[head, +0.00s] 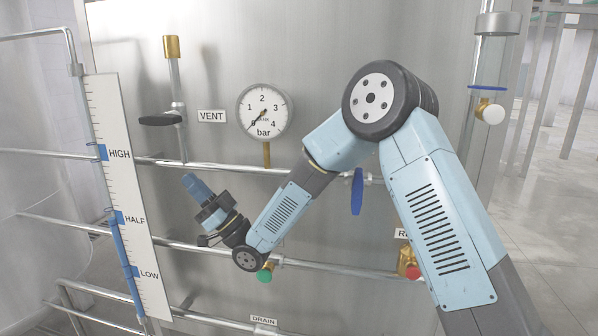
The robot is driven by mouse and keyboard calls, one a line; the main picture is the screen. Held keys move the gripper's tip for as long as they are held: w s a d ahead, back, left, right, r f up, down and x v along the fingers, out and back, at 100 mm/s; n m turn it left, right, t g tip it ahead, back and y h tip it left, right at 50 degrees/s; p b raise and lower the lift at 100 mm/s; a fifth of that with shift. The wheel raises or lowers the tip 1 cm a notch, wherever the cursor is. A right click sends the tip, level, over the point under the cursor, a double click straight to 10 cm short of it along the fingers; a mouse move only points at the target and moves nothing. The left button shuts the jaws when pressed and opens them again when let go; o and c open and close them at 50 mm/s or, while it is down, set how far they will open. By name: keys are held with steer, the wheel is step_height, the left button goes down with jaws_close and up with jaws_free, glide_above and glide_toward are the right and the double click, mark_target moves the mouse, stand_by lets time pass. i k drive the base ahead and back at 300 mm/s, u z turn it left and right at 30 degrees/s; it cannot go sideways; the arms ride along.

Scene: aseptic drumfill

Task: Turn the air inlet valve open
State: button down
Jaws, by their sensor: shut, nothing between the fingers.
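No air inlet label is readable in this view; part of the panel is hidden behind my arm. My gripper (190,181) is at left of centre, pointing up and left, shut and empty. It is well to the left of the blue handle and touches nothing that I can see.
A pressure gauge (263,112) reads near zero. A black vent handle (160,118) lies crosswise on its pipe. A green knob (264,275) sits by my wrist. A red knob (413,272) is partly behind my arm. A level scale (128,200) stands left.

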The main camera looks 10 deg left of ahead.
mark_target(357, 187)
steer(key=k, duration=1)
